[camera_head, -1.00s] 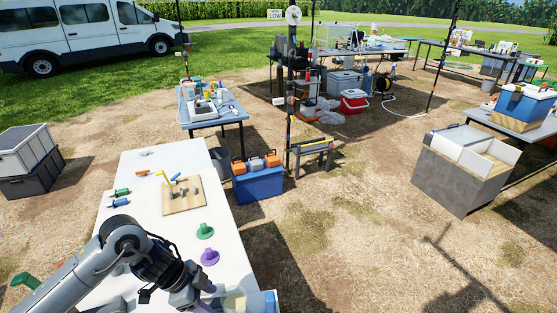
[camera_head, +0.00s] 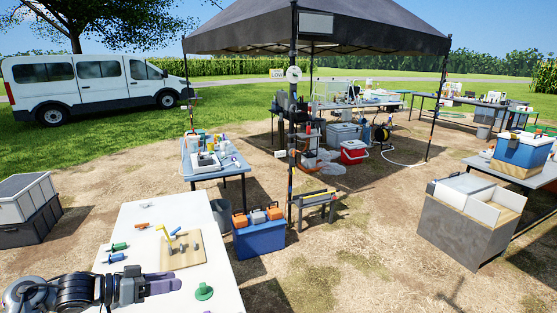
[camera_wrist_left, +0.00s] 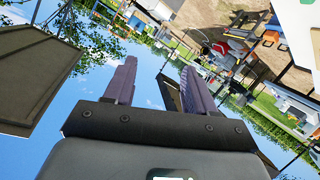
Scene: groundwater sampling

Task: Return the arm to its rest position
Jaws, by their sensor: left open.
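My left gripper (camera_head: 165,284) is over the near part of the white table (camera_head: 225,289) in the head view, its fingers pointing right. It is open and empty. In the left wrist view its two purple-grey fingers (camera_wrist_left: 160,90) stand apart with sky and the tilted site between them. A green round-based piece (camera_head: 204,291) lies on the table just right of the fingertips. The right gripper does not show.
On the table are a wooden board (camera_head: 184,255) with pegs and a yellow piece, and green (camera_head: 118,247) and blue (camera_head: 114,258) handled tools. A blue case (camera_head: 259,239) with orange items stands on the ground beside the table.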

